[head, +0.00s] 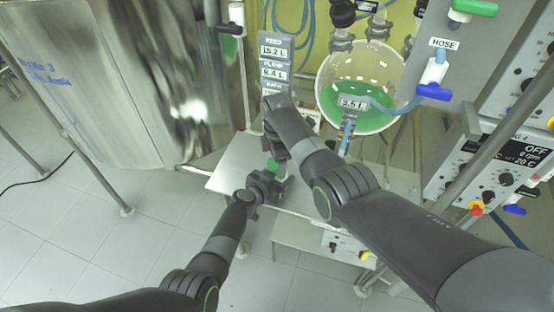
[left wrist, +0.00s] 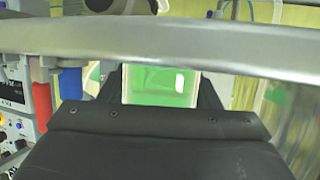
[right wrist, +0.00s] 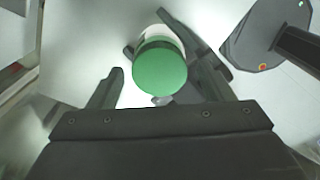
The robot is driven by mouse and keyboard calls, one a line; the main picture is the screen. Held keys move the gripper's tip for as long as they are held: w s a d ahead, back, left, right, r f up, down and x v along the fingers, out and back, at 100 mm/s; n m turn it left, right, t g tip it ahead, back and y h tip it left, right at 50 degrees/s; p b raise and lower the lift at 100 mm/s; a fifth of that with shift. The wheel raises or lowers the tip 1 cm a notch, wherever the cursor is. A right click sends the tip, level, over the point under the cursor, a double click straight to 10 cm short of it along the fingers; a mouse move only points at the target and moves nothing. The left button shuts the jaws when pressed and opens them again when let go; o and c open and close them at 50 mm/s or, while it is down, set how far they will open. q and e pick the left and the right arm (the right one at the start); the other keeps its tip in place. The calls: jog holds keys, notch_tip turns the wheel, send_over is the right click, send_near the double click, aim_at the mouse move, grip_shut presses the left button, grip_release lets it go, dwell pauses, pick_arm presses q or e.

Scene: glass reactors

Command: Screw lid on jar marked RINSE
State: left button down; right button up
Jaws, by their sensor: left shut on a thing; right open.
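My left gripper (head: 272,180) is shut on a clear jar that shows green contents (left wrist: 160,86) in the left wrist view. A round green lid (right wrist: 160,70) shows from above in the right wrist view, over the jar's pale body (right wrist: 160,34). The lid looks to be on the jar's top; I cannot tell how tightly it sits. My right gripper (right wrist: 161,76) is open, with one finger to each side of the lid and no clear contact. In the head view my right arm comes down just above the jar and partly hides it. No RINSE marking is readable.
A pale bench top (head: 232,168) lies under the grippers. A steel vessel (head: 150,85) stands at left, control boxes (head: 500,170) at right.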

jog(key=shift+r, duration=2.1)
jog(key=shift+c, duration=0.4)
jog(key=r+n, duration=0.2)
jog(key=n, duration=0.1)
jog(key=shift+w, duration=0.1)
jog(key=shift+r+n, duration=0.4)
jog(key=shift+n, duration=0.55)
jog(key=shift+r+n, duration=0.35)
jog(key=shift+n, duration=0.6)
jog(key=shift+f, duration=4)
